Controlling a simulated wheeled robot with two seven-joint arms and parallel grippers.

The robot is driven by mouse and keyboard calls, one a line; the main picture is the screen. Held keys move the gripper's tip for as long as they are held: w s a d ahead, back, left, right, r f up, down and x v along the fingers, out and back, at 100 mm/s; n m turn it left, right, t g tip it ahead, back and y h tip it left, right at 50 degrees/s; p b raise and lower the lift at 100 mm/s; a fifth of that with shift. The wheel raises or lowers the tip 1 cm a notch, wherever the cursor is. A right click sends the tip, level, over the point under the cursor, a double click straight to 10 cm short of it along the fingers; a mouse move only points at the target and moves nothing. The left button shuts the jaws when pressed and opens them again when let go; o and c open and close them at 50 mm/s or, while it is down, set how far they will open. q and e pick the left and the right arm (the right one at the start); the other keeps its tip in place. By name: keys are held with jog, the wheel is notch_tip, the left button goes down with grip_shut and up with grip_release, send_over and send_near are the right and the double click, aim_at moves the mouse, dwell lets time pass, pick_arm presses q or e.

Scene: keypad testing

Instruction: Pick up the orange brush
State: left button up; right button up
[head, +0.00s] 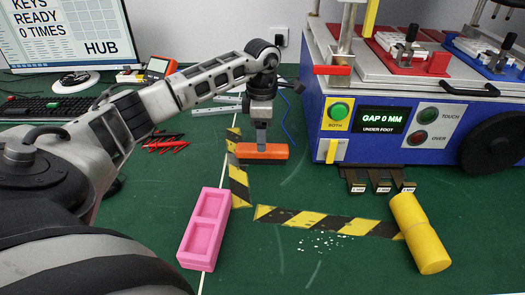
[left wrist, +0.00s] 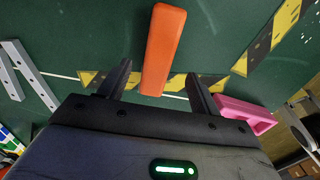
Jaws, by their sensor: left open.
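The orange brush (head: 262,153) lies on the green table top beside the striped tape; I see only its plain orange block, no bristles. My left gripper (head: 261,138) points down right over it in the head view. In the left wrist view the fingers of my left gripper (left wrist: 159,72) are apart, and the near end of the brush (left wrist: 163,48) shows between them, with most of its length reaching beyond the tips. I cannot tell whether the fingertips are level with the brush or above it. My right gripper is not in view.
Black-and-yellow tape (head: 325,221) marks the table. A blue testing machine (head: 400,130) stands at the right.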

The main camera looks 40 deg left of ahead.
aim_at(262, 154)
pick_arm(q)
jog(key=shift+w+f, duration=0.1)
jog(key=shift+f, duration=2.8)
jog(key=shift+a, duration=0.1)
jog(key=c, duration=1.1)
